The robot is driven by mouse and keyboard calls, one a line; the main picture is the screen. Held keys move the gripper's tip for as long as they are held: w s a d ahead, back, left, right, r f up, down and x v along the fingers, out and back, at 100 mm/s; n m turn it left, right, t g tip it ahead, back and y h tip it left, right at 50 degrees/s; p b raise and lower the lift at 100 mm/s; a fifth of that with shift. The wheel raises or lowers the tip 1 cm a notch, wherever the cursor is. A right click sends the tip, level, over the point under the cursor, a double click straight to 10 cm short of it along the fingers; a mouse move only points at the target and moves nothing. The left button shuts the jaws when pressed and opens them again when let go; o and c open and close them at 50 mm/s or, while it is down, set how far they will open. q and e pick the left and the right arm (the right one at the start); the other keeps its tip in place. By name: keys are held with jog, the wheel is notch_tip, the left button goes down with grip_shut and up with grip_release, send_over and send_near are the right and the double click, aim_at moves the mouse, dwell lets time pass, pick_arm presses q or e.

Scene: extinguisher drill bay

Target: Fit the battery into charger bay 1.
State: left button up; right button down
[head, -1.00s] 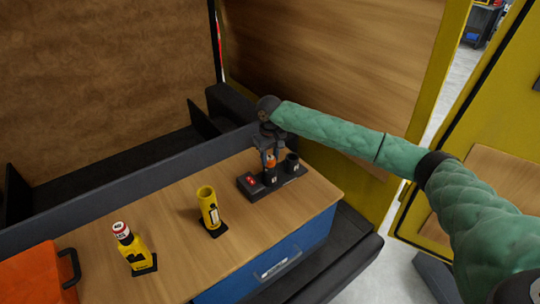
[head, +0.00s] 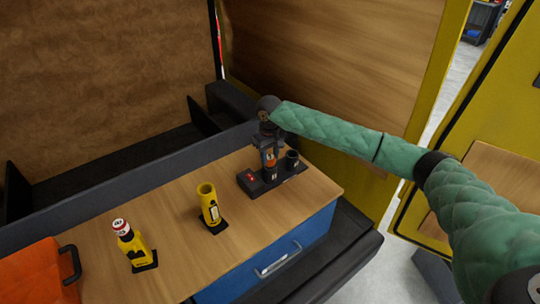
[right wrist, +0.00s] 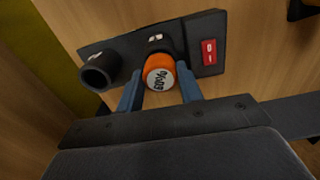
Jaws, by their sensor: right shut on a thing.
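The battery (right wrist: 158,72) is orange with a pale, lettered round end, seen end-on in the right wrist view. My right gripper (right wrist: 160,88) is shut on it, one finger on each side. The battery also shows orange in the head view (head: 270,160), at the dark bay nearer the charger's red switch. I cannot tell how deep it sits. The charger (head: 249,179) is a dark block on the wooden top. Its other bay (right wrist: 100,70) is an open, empty dark cylinder. The bay numbers are too small to read surely. My left gripper is not in view.
A yellow holder (head: 209,203) and a yellow device with a red and white top (head: 130,245) stand left of the charger. An orange case (head: 35,272) is at the lower left. Bare wood lies between them. A dark ledge and wooden panel rise behind.

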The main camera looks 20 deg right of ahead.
jog(key=shift+f, duration=0.55)
jog(key=c, duration=0.8)
grip_release()
jog(key=shift+c, duration=0.2)
jog(key=shift+r+b, duration=0.7)
jog(key=shift+b, duration=0.1)
notch_tip(320, 180, up, 3)
jog(key=shift+f+b, duration=0.1)
jog(key=shift+b, duration=0.6)
notch_tip(320, 180, up, 4)
jog(key=shift+f+b, duration=0.2)
jog(key=shift+b, duration=0.35)
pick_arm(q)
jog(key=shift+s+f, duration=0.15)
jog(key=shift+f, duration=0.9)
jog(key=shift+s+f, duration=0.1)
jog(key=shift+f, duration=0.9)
